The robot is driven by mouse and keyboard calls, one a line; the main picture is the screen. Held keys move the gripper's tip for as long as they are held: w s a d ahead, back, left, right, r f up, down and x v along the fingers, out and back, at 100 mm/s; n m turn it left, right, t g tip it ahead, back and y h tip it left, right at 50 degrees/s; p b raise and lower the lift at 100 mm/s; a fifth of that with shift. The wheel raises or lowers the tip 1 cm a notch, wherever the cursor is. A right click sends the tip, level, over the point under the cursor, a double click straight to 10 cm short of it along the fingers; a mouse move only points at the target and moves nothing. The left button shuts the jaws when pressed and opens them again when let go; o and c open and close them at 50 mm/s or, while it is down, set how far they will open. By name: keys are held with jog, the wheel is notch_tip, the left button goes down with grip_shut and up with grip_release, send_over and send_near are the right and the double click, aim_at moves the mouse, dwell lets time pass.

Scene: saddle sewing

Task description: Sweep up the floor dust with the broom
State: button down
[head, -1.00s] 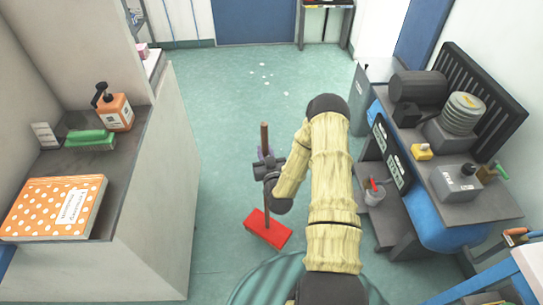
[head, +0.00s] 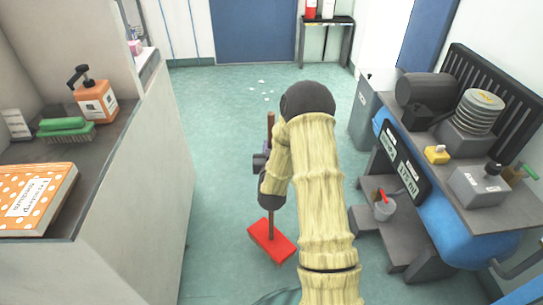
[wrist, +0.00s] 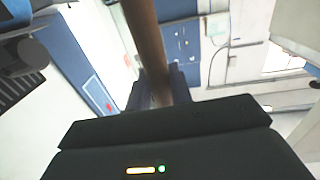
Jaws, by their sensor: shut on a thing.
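The broom has a red head (head: 271,241) and a brown wooden handle (head: 271,130). It stands near upright in the head view, its red head low at or near the floor; I cannot tell if it touches. My gripper (head: 261,161) is shut on the handle partway up. In the wrist view the handle (wrist: 149,45) runs up between the jaws (wrist: 160,88). The floor dust (head: 264,88) shows as several small pale specks on the green floor, farther off beyond the broom, partly hidden behind my arm.
A grey counter (head: 95,150) with an orange bottle (head: 96,100), a green brush (head: 66,128) and a dotted book (head: 35,198) stands at left. A machine bench (head: 450,170) stands at right. A small table (head: 328,22) is at the back. The floor between is clear.

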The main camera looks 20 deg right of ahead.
jog(key=shift+d+r, duration=0.1)
jog(key=shift+r, duration=0.05)
dwell(0.3)
jog(key=shift+f+b, duration=2.35)
jog(key=shift+f, duration=1.25)
jog(key=shift+s+d, duration=1)
jog(key=shift+d, duration=2.25)
jog(key=shift+w+a, duration=1.05)
jog(key=shift+a, duration=2.35)
notch_tip(320, 180, up, 7)
jog(key=p, duration=0.5)
jog(key=shift+d, duration=0.15)
